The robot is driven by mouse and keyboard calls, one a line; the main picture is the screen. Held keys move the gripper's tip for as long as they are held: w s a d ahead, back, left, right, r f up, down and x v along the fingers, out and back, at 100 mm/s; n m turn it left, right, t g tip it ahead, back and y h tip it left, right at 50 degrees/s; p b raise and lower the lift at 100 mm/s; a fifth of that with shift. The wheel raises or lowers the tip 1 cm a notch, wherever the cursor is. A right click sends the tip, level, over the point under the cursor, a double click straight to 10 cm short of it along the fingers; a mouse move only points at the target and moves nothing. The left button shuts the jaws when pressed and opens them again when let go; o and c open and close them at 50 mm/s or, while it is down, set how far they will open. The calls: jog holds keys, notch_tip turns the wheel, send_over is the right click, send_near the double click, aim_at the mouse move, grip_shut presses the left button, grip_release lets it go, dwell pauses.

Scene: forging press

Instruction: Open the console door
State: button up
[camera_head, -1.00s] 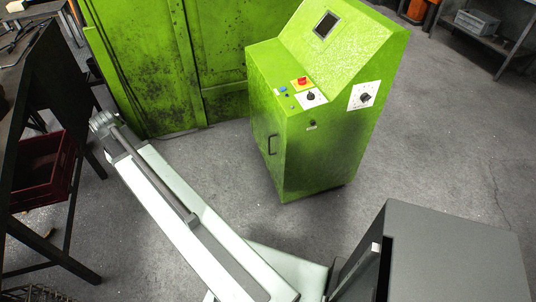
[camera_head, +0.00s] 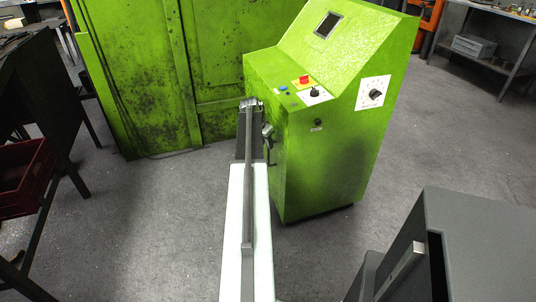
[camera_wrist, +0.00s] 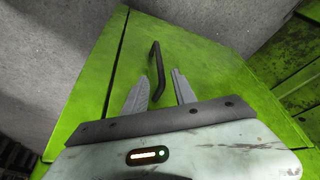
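The green console (camera_head: 330,150) stands right of centre in the head view, with a sloped top, a small screen and buttons. Its door (camera_wrist: 112,80) fills much of the wrist view and is shut as far as I can see. A dark bar handle (camera_wrist: 156,70) stands on the door; part of it also shows in the head view (camera_head: 272,150). My gripper (camera_wrist: 160,88) is open, its two grey fingers apart, with the handle's near end between or just beyond them. I cannot tell whether they touch it. In the head view my arm hides part of the door.
A large green cabinet (camera_head: 150,75) stands behind, left of the console. A dark grey box-shaped unit (camera_head: 480,245) is at the lower right. A red crate (camera_head: 25,180) and a dark bench are at the left. Grey floor is free between them.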

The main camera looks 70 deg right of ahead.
jog(key=b+x, duration=0.4)
jog(key=x, duration=0.2)
jog(key=shift+f+b, duration=0.1)
jog(key=shift+b, duration=0.2)
jog(key=shift+w, duration=0.1)
grip_shut()
jog(key=shift+a, duration=0.1)
dwell(0.7)
